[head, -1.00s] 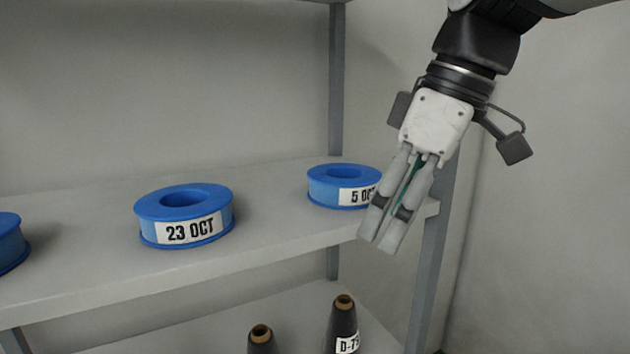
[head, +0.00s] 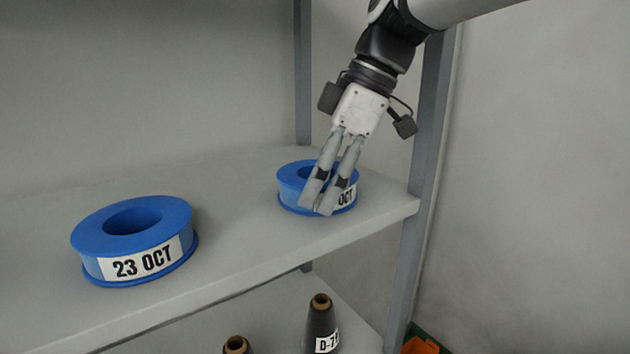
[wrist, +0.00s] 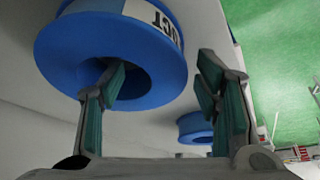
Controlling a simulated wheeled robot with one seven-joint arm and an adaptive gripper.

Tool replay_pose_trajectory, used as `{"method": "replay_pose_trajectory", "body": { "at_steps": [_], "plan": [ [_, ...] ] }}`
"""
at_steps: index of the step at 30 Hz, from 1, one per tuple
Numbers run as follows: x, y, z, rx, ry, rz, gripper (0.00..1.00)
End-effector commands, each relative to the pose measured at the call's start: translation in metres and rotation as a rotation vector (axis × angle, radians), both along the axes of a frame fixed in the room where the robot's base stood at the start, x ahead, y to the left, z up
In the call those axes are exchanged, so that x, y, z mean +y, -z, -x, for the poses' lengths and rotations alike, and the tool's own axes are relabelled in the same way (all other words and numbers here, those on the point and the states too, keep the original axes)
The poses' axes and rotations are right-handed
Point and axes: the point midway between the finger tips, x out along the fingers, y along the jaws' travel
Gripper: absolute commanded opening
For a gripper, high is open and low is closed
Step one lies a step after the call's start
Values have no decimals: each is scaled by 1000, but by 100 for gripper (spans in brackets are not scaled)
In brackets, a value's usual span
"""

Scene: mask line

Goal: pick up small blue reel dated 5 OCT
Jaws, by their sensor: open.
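The small blue reel dated 5 OCT (head: 289,182) lies flat near the shelf's right end in the head view. My fingers cover part of its label, leaving OCT readable. My gripper (head: 315,208) is open, pointing down, its fingertips overlapping the reel's near side. In the wrist view the reel (wrist: 72,50) looms large at upper left. There, my gripper (wrist: 162,65) has its left fingertip over the hole and its right fingertip outside the rim. Nothing is held. Whether the fingers touch the reel, I cannot tell.
A larger-looking blue reel labelled 23 OCT (head: 90,232) stands to the left on the same shelf (head: 240,255). Dark cones (head: 320,325) stand on the shelf below. A grey upright (head: 425,160) rises at the right end. Bare shelf separates the two reels.

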Motion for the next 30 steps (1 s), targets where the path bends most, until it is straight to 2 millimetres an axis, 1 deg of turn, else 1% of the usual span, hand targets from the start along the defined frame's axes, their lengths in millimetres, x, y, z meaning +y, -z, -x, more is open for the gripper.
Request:
{"method": "replay_pose_trajectory", "body": {
  "at_steps": [3,9,10,11,12,14,15,17,18,26,30],
  "plan": [
    [3,7,0,0,1,0,57],
    [3,8,0,-1,1,0,57],
    [3,8,0,-1,1,0,55],
    [3,8,0,-1,1,0,48],
    [3,8,0,-1,1,0,39],
    [3,8,0,-1,1,0,26],
    [3,8,0,-1,1,0,17],
    [3,8,0,-1,1,0,3],
    [3,8,0,-1,1,0,0],
    [3,7,0,-1,2,0,0],
    [3,4,-1,-2,1,0,0]
  ]
}}
